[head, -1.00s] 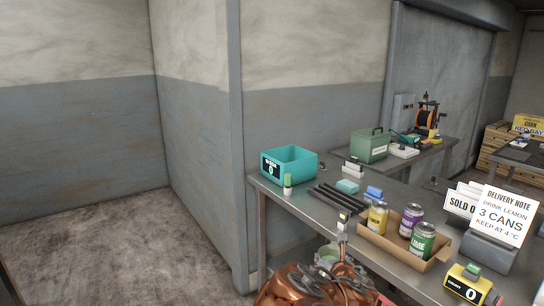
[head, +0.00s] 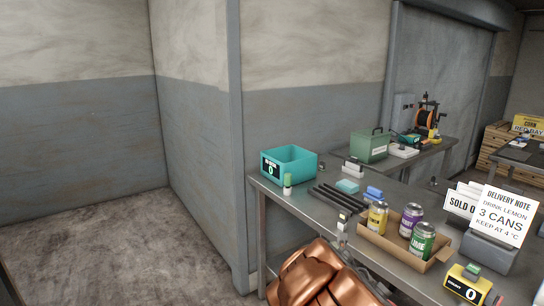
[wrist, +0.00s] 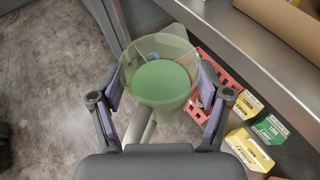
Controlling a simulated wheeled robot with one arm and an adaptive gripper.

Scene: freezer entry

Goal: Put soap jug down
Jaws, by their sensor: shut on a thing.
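The soap jug (wrist: 162,84) is a pale, see-through green vessel with a solid green round area inside, seen from above in the wrist view. My gripper (wrist: 162,80) is shut on it, with one finger on each side. The jug is beside the metal bench (wrist: 222,22), which also shows in the head view (head: 285,200). A grey bar-like shape lies under the jug, and what is directly beneath its base is hidden. In the head view my copper-coloured arm covers the jug and gripper.
A red crate (wrist: 228,72) and several yellow and green cartons (wrist: 247,148) are close to the jug's right. On the bench are a teal bin (head: 300,165), black rods (head: 340,198) and a cardboard tray of cans (head: 390,250). Open floor (head: 100,240) lies left.

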